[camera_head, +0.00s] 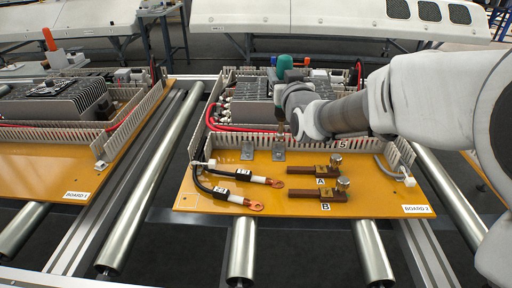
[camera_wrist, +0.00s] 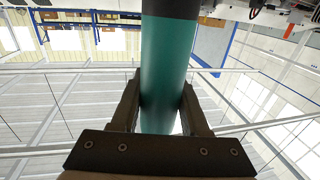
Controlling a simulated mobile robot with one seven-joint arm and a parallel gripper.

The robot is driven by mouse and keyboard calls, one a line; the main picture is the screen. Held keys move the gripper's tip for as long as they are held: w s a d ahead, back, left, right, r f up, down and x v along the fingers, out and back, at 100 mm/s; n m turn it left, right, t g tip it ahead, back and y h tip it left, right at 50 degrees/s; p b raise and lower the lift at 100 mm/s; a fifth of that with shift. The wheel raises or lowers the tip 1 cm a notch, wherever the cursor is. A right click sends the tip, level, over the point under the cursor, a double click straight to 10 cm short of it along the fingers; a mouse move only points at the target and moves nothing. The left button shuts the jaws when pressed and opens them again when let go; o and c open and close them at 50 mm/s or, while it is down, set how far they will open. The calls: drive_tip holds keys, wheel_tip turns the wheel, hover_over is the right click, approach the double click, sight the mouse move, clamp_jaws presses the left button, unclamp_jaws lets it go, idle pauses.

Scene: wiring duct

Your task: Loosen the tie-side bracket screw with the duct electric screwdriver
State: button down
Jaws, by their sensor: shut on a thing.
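My gripper (camera_wrist: 162,100) is shut on the teal electric screwdriver (camera_wrist: 168,60), whose round body fills the space between the two fingers in the wrist view. In the head view its teal top (camera_head: 284,63) shows above my gripper (camera_head: 285,98), over the far part of board 2. Two small grey metal brackets stand on the orange board in front of the slotted duct wall: a left one (camera_head: 247,151) and a right one (camera_head: 279,151). The screwdriver's lower end is above or near the right bracket; I cannot tell if it touches. The bracket screws are too small to make out.
Two black cables with copper lugs (camera_head: 254,206) lie on board 2 (camera_head: 300,203), beside brown blocks A (camera_head: 318,173) and B (camera_head: 318,197). A white tie (camera_head: 204,164) is at the left. Slotted duct walls (camera_head: 228,138) surround the components. Board 1 (camera_head: 40,180) is on the left.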

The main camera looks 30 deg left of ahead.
drive_tip(key=shift+r, duration=0.1)
drive_tip(key=s+a+n+g+y+p, duration=0.5)
drive_tip(key=a+n+g+p, duration=0.1)
drive_tip(key=a+g, duration=0.1)
drive_tip(key=shift+s+a+g, duration=0.25)
drive_tip(key=shift+a+g, duration=0.15)
drive_tip(key=shift+a, duration=0.45)
